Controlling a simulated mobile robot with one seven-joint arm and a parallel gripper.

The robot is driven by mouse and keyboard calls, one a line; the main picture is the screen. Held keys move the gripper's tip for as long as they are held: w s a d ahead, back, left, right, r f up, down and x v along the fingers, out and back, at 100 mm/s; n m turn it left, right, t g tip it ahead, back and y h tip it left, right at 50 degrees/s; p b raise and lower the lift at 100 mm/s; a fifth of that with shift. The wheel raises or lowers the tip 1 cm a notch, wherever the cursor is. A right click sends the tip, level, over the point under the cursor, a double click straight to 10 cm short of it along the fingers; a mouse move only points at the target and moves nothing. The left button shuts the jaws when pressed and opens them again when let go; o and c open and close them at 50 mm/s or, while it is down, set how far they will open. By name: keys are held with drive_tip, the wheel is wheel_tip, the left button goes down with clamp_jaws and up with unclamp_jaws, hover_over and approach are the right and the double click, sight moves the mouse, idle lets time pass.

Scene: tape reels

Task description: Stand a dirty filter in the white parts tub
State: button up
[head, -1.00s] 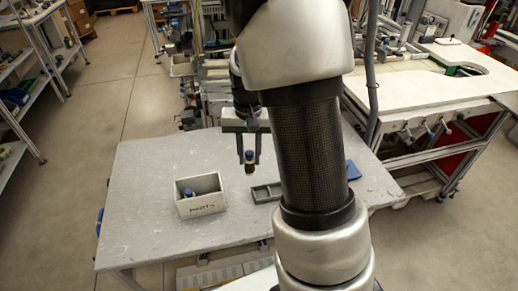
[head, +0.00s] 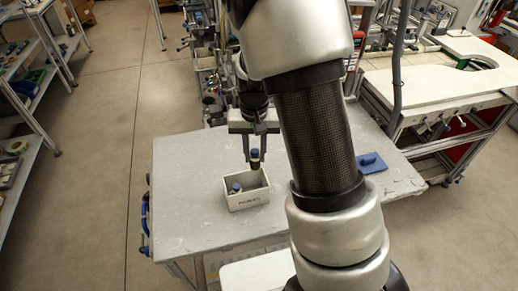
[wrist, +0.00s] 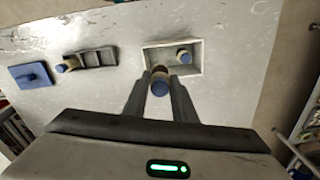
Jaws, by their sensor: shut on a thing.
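The white parts tub (head: 248,201) stands on the grey table, and it also shows in the wrist view (wrist: 197,71). A blue-topped filter (head: 236,188) is inside it, to the left in the head view; the wrist view shows this filter (wrist: 184,56) too. My gripper (head: 256,152) is shut on another filter (head: 255,163) with a blue top and dark body. It holds this filter upright at the tub, overlapping its rim in the wrist view (wrist: 160,85). I cannot tell how far its lower end is above the tub floor.
A grey slotted tray (wrist: 97,58) lies beside the tub, with a blue-topped piece (wrist: 68,65) at its end. A blue block with a knob (head: 371,162) lies farther along the table. My arm hides the tray in the head view. Table (head: 190,175) left of the tub is clear.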

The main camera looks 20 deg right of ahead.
drive_tip(key=shift+f, duration=1.9)
drive_tip(key=shift+f+b, duration=3.35)
drive_tip(key=shift+f, duration=1)
drive_tip(key=o, duration=1.1)
drive_tip(key=shift+r, duration=0.1)
wheel_tip(320, 180, up, 17)
drive_tip(key=p, duration=0.1)
hover_over(255, 162)
drive_tip(key=w, duration=0.2)
drive_tip(key=shift+s+d+r, duration=0.15)
drive_tip(key=shift+s+d, duration=0.05)
drive_tip(key=shift+s, duration=0.05)
